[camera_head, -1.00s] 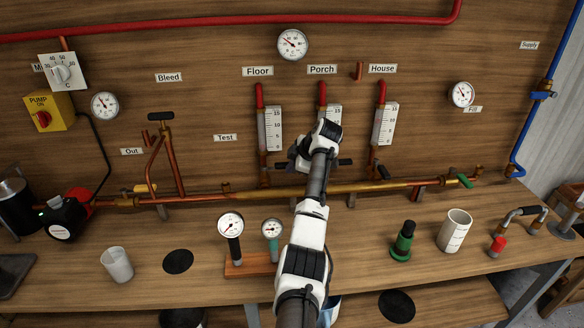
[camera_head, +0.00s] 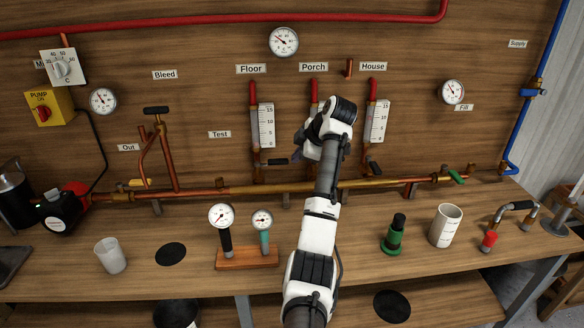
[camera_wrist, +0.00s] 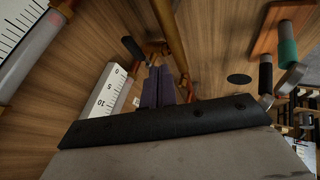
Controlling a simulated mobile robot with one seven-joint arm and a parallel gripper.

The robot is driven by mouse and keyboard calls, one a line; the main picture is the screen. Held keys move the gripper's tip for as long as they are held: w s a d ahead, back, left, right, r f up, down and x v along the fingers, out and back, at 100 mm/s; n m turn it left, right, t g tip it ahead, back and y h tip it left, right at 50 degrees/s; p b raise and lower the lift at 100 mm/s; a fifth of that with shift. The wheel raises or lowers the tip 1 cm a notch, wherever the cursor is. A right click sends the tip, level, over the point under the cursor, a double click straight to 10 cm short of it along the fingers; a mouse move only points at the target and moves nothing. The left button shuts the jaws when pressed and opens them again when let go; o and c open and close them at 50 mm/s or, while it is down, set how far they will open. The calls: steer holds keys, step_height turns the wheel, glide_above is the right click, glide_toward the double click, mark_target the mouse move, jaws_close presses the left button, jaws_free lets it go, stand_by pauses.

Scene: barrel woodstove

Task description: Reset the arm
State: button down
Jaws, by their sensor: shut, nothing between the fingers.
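My arm reaches up from the bottom middle of the head view, with its end in front of the Porch line. My gripper (camera_head: 299,148) shows small beside the wrist there. In the wrist view my gripper (camera_wrist: 158,86) has its dark fingers together, with nothing between them. They point towards the wooden board and the copper pipe (camera_wrist: 172,38). The arm hides most of the Porch flow meter. The Floor flow meter (camera_head: 266,126) and the House flow meter (camera_head: 377,121) stand to the left and right of it.
A copper pipe (camera_head: 250,189) runs low along the board, with valve handles close to my gripper. On the bench stand a two-gauge stand (camera_head: 247,259), a clear cup (camera_head: 110,256), a green-based fitting (camera_head: 393,236) and a white beaker (camera_head: 445,227). Bare bench lies left of the fitting.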

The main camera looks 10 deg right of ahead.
steer(key=shift+s+d+r, duration=0.15)
steer(key=shift+s+r, duration=0.05)
steer(key=shift+r, duration=0.1)
